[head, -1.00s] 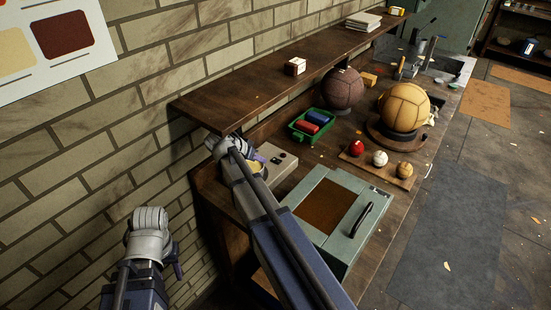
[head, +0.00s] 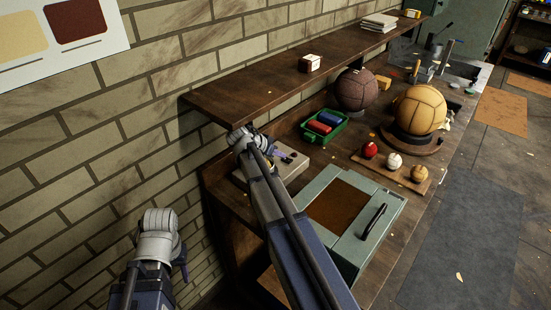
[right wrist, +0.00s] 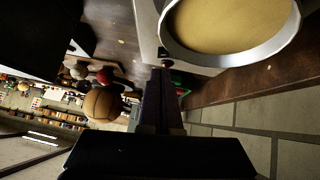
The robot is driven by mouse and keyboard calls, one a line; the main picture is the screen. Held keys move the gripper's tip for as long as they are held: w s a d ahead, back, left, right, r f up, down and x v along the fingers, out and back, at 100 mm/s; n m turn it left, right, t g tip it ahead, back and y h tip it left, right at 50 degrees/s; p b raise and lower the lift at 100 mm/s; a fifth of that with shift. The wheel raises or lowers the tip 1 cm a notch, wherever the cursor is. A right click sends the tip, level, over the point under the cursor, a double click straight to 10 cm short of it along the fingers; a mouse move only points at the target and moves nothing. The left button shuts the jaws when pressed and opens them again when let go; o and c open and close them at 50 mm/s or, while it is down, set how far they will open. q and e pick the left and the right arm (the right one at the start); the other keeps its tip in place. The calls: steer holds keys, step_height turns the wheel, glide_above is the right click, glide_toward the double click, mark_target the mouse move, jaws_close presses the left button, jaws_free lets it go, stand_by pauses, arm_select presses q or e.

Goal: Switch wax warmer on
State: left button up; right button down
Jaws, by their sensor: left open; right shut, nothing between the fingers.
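The wax warmer (head: 297,169) is a pale box on the bench under the shelf. Small dark controls show on its top near the right end. My left gripper (head: 183,267) is open, away from the bench.
The wooden shelf (head: 250,88) overhangs the back of the bench. A green tray (head: 343,130) with red and blue blocks stands behind the warmer. A grey-green box with a handle (head: 388,225) is to the right. Several balls sit farther along the bench.

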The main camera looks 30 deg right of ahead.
mark_target(289, 158)
steer(key=shift+b+x, duration=1.3)
steer(key=shift+x, duration=1.2)
steer(key=shift+r, duration=0.1)
steer(key=shift+f+b, duration=0.3)
steer(key=shift+s, duration=0.15)
steer(key=shift+w+a+r, duration=0.1)
steer(key=shift+w, duration=0.3)
steer(key=shift+w+a+r, duration=0.1)
steer(key=shift+w+a, duration=0.05)
steer(key=shift+w, duration=0.25)
steer(key=shift+s+r+p, duration=0.1)
steer(key=shift+r+p, duration=0.05)
steer(key=shift+p, duration=0.25)
